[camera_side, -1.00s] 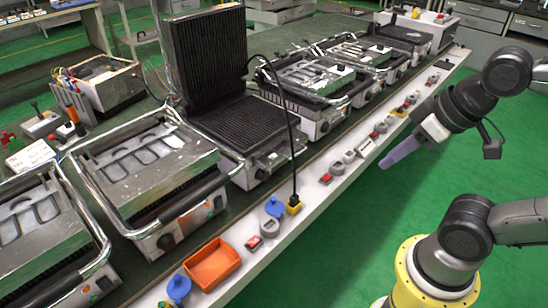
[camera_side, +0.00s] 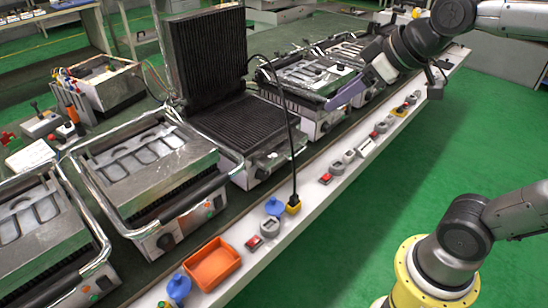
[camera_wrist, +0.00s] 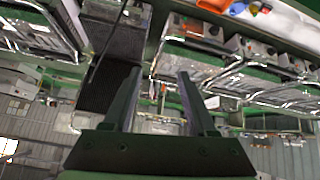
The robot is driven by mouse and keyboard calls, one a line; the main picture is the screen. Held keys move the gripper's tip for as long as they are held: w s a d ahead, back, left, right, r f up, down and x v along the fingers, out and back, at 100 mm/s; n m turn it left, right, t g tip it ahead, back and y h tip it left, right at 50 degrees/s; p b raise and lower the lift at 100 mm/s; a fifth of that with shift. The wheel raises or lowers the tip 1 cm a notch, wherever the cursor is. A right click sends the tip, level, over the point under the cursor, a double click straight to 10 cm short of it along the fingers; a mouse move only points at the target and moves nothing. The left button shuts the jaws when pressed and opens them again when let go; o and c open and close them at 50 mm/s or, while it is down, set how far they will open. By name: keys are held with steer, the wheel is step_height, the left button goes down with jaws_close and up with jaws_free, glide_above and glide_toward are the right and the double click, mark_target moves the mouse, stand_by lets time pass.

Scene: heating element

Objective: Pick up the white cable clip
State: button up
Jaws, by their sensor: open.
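My gripper (camera_side: 333,103) is in the side view above the grill unit (camera_side: 307,75) to the right of the open black press. Its fingers point down and to the left. In the wrist view my gripper (camera_wrist: 159,74) has its two fingers apart with nothing held between them. I cannot make out the white cable clip for certain in either view. Small pale parts lie on the heating elements of the grills, but they are too small to identify. My gripper and wrist hide part of the right-hand grills in the side view.
The open black press (camera_side: 207,60) stands tall left of my gripper. A black cable (camera_side: 290,140) hangs down to a yellow socket (camera_side: 293,205). The orange tray (camera_side: 211,264) and several switches line the white front ledge.

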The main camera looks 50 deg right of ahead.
steer(key=w+d+f, duration=0.2)
steer(key=w+d, duration=0.1)
steer(key=w, duration=1)
steer(key=m+g, duration=0.2)
steer(key=g, duration=0.2)
glide_above(274, 154)
steer(key=s, duration=0.3)
step_height(274, 154, down, 30)
steer(key=shift+t, duration=0.3)
steer(key=shift+x, duration=3.25)
steer(key=shift+s, duration=0.1)
jaws_close()
